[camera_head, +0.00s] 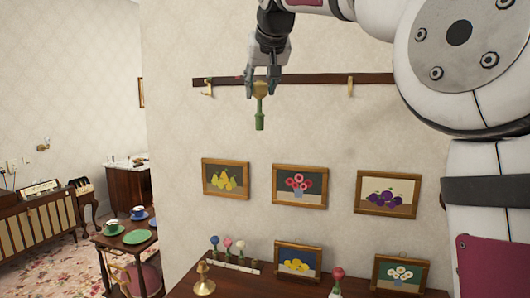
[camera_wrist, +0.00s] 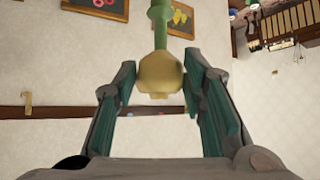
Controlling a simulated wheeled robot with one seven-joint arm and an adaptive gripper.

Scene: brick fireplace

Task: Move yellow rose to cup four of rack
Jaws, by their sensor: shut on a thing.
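My gripper (camera_head: 261,86) is shut on the yellow rose (camera_head: 260,112), high in front of the wall. The rose hangs with its yellow head between the fingers and its green stem pointing down. In the wrist view the yellow head (camera_wrist: 160,74) sits between the fingertips of my gripper (camera_wrist: 163,85), with the green stem beyond it. The low pale rack (camera_head: 236,265) is on the wooden table, below and left of the gripper. Blue (camera_head: 214,240), pink (camera_head: 227,243) and white (camera_head: 240,245) roses stand in its left part. No flower shows at its right end.
A brass candlestick-like piece (camera_head: 204,281) stands in front of the rack. A red-pink rose (camera_head: 337,273) stands farther right on the table (camera_head: 270,284). Framed pictures lean behind and hang above; a dark rail (camera_head: 310,80) with brass hooks crosses the wall near the gripper.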

